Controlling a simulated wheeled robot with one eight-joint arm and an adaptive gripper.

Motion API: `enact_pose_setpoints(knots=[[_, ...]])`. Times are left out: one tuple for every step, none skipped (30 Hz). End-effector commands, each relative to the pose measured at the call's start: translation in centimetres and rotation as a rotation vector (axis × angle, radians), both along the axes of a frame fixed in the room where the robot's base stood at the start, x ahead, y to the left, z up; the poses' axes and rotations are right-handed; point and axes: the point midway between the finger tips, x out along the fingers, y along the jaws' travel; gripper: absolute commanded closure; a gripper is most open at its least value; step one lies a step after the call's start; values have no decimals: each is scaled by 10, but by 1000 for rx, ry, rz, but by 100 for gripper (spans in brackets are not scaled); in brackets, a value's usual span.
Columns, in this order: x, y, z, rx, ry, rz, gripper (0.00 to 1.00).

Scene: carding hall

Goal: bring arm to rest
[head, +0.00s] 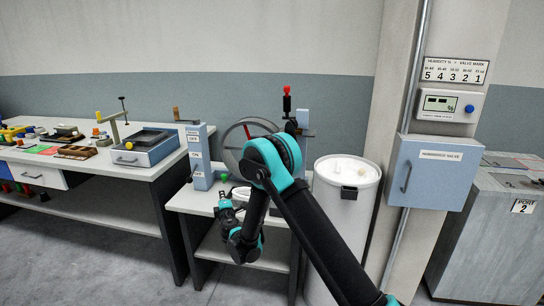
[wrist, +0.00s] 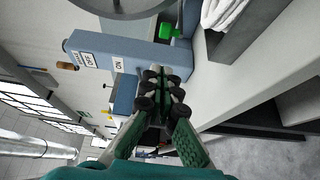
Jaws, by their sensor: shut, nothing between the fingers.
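My gripper (head: 226,205) is in the head view at the front of the small white table (head: 182,202), below the raised bend of my black and teal arm. In the wrist view its two green fingers with dark joints (wrist: 158,90) come together, shut and empty. They point toward a blue-grey box (wrist: 145,62) with OFF and ON labels. The same box (head: 202,157) stands upright on the small table in the head view. I cannot tell the exact gap between the fingertips and the box.
A handwheel (head: 237,135) and a red-topped post (head: 287,102) stand behind my arm. A white bin (head: 365,178) is right of it. A long workbench (head: 130,172) with tools stands left. A humidifier valve cabinet (head: 432,170) hangs on the pillar. Floor is clear at the lower left.

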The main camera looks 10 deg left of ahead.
Motion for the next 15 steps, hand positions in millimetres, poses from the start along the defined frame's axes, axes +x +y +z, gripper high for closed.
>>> enact_pose_setpoints(knots=[[6, -15, 8, 14, 15, -27, 100], [10, -26, 14, 27, 29, -47, 100], [16, -43, 21, 48, 50, -79, 100], [20, -58, 28, 66, 67, -106, 100], [24, -75, 35, 85, 87, -136, 100], [29, -98, 44, 113, 116, -177, 100], [32, -116, 50, 135, 138, -209, 100], [33, -133, 56, 156, 160, -241, 100], [35, -157, 62, 185, 190, -282, 100], [35, -174, 67, 206, 212, -314, 100], [35, -191, 72, 228, 234, -344, 100], [33, -214, 77, 256, 264, -385, 100], [31, -231, 80, 277, 286, -416, 100], [28, -247, 83, 299, 308, -445, 100], [23, -270, 87, 327, 338, -486, 100]])
